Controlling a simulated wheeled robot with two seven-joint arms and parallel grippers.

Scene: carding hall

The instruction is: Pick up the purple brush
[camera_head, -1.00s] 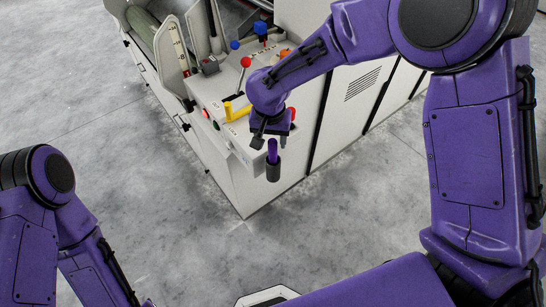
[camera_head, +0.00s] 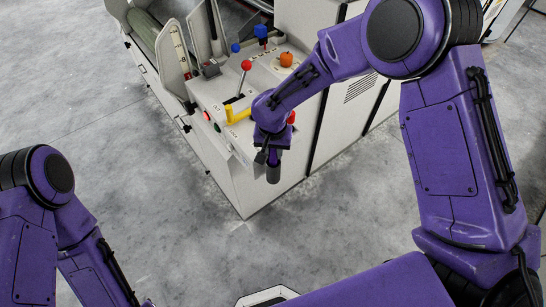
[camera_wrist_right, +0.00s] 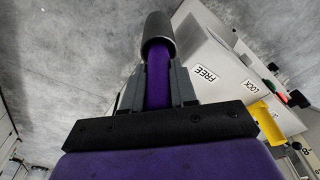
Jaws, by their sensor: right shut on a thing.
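The purple brush (camera_wrist_right: 158,90) shows in the right wrist view as a purple shaft between the two grey fingers of my right gripper (camera_wrist_right: 157,80). My right gripper is shut on it. The far end of the shaft runs into a dark grey cylinder (camera_wrist_right: 157,36), which also shows in the head view (camera_head: 273,173) just below the gripper, by the corner of the pale machine. In the head view my right gripper (camera_head: 271,153) hides most of the brush. My left arm shows at lower left, but its gripper is out of view.
The pale machine's panel (camera_head: 213,94) carries a red-knobbed lever (camera_head: 246,65), a yellow handle (camera_head: 238,114), an orange knob (camera_head: 286,59) and a blue knob (camera_head: 261,31). The yellow handle is close to my right wrist. The grey floor (camera_head: 130,170) in front is clear.

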